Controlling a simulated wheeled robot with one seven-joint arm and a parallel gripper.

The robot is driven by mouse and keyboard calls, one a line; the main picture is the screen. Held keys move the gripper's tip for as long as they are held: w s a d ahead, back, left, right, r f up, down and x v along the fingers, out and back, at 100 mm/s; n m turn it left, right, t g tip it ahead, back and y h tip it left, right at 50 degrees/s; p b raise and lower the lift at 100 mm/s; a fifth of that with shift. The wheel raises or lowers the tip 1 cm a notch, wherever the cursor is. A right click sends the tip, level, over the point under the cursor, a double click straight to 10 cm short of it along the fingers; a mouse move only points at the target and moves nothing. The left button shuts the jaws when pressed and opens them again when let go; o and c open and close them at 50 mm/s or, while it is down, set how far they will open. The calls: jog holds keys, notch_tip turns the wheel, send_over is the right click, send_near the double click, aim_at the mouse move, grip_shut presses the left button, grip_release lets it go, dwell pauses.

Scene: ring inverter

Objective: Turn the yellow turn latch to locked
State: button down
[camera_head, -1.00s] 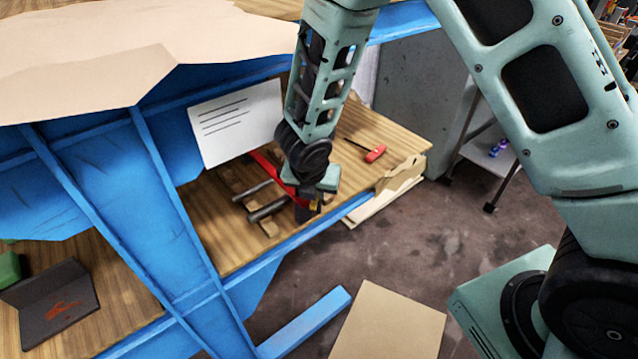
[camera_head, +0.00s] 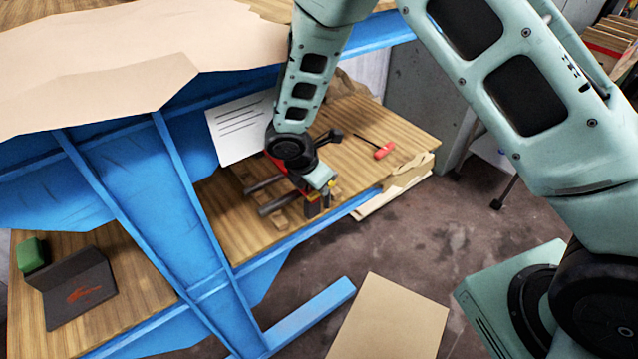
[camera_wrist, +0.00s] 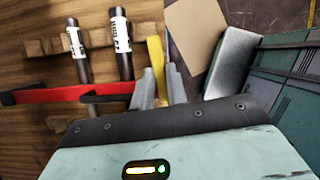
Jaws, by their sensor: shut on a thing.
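The yellow turn latch (camera_wrist: 156,62) shows in the wrist view as an upright yellow strip that runs down between my fingers. My gripper (camera_wrist: 162,84) is shut on it, with a grey finger on each side. The fingers hide the lower part of the latch. In the head view my gripper (camera_head: 318,204) is at the front edge of the lower wooden shelf, and only a small bit of yellow shows beside it. I cannot tell the latch's exact angle or whether it is locked.
A red-handled tool (camera_head: 384,150) lies on the wooden shelf (camera_head: 405,130). A blue frame (camera_head: 140,170) stands to the left. A cardboard sheet (camera_head: 390,322) lies in front.

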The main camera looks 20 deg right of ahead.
dwell(0.3)
jog(key=c, duration=1.4)
grip_release()
